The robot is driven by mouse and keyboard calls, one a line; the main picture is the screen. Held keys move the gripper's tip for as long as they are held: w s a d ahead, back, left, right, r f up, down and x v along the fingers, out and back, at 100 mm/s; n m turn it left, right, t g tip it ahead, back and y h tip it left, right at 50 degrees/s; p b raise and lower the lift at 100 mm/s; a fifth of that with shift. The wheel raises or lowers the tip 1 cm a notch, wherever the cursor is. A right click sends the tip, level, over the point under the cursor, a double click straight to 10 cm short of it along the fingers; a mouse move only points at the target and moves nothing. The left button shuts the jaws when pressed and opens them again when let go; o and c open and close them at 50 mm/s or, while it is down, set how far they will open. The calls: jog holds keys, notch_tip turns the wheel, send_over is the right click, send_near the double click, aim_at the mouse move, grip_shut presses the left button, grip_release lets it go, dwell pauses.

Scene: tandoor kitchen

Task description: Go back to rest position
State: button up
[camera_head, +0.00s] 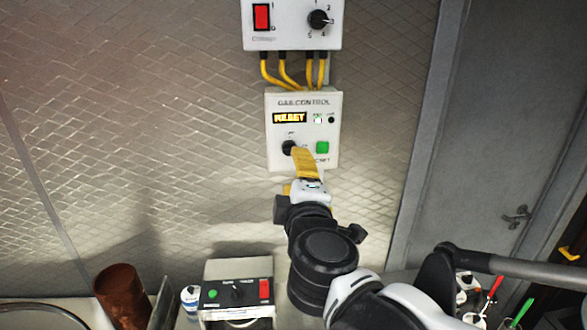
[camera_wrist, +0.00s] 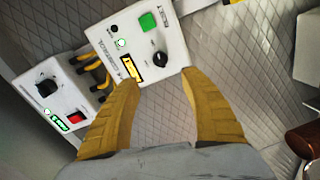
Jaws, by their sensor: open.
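My gripper (camera_head: 306,160) has yellow fingers and is raised in front of the lower edge of the white gas control box (camera_head: 331,98) on the wall. In the wrist view my gripper (camera_wrist: 158,80) is open, with nothing between its fingers. The box (camera_wrist: 172,27) lies beyond the fingertips there, with its black knob (camera_wrist: 159,59), green button (camera_wrist: 148,22) and lit orange display (camera_wrist: 131,67). In the head view the display (camera_head: 289,118) seems to read RESET. A fingertip overlaps the area beside the knob (camera_head: 289,147); contact cannot be told.
A second white box (camera_head: 280,38) with a red switch and black dial hangs above, joined by yellow cables (camera_head: 284,70). Below are a small switch unit (camera_head: 238,283), a rusty brown cylinder (camera_head: 122,295) and a white container (camera_head: 190,298). A grey door (camera_head: 500,150) is at right.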

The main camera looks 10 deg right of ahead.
jog(key=s+d+f+m+g+h+b, duration=0.1)
jog(key=s+d+f+m+g+b, duration=0.15)
jog(key=d+f+b, duration=0.4)
jog(key=s+d+f+m+g+h+b, duration=0.1)
jog(key=s+d+f+m+b, duration=0.2)
jog(key=f, duration=0.6)
jog(key=s+d+f+m+g+h+b, duration=0.1)
jog(key=s+d+f+m+g+b, duration=0.15)
jog(key=d+f+m, duration=0.4)
jog(key=s+a+f+m+g+y+b, duration=0.1)
jog(key=s+f+b, duration=0.3)
jog(key=f, duration=0.4)
jog(key=s+a+f+m+g+y+b, duration=0.2)
jog(key=s+f+g+b, duration=0.1)
jog(key=f, duration=0.6)
jog(key=shift+s+m+b, duration=0.3)
jog(key=shift+s+b, duration=0.45)
jog(key=shift+b, duration=0.2)
